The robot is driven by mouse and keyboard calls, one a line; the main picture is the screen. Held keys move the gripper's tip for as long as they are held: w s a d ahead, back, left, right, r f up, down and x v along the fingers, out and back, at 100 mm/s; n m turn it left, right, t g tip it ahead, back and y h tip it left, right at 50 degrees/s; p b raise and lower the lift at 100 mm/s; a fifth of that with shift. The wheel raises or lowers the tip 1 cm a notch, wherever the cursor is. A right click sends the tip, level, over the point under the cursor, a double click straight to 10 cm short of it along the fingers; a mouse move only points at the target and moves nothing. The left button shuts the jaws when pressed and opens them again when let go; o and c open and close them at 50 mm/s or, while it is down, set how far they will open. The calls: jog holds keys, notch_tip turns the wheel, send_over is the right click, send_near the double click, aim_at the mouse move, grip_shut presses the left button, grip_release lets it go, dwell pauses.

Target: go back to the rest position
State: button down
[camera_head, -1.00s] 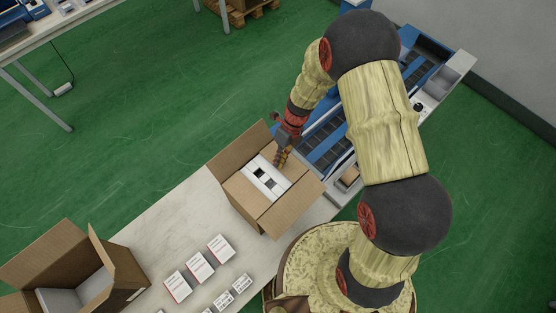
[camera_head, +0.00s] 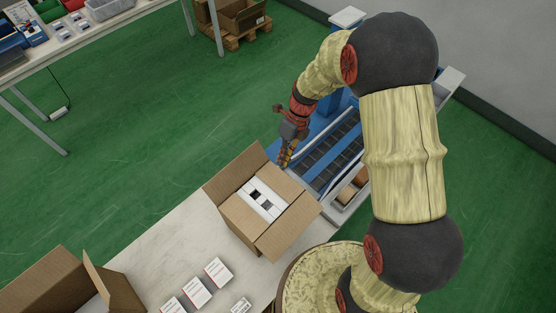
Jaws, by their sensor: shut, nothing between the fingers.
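My arm reaches in from the right side of the picture and bends over at the top.
The open cardboard box (camera_head: 239,222) holds white boxes (camera_head: 263,199) and stands on a pale table (camera_head: 180,238). A blue conveyor (camera_head: 338,152) lies behind it. Several small white boxes (camera_head: 197,291) and another open carton (camera_head: 62,284) are at lower left.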

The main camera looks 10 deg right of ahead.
jog(key=shift+r, duration=0.15)
jog(key=s+d+r+n+t+h+b, duration=0.1)
jog(key=s+d+r+n+t+b, duration=0.1)
jog(key=s+r+n, duration=0.7)
jog(key=s+d+r+n+t+h+b, duration=0.2)
jog(key=s+d+r+n+t, duration=0.3)
jog(key=s+r+n, duration=0.4)
notch_tip(320, 180, up, 7)
jog(key=n+t, duration=0.1)
jog(key=n, duration=0.9)
jog(key=shift+s+d+r+n+b, duration=0.15)
jog(key=shift+s+d+n+b, duration=0.15)
jog(key=shift+n+b, duration=0.1)
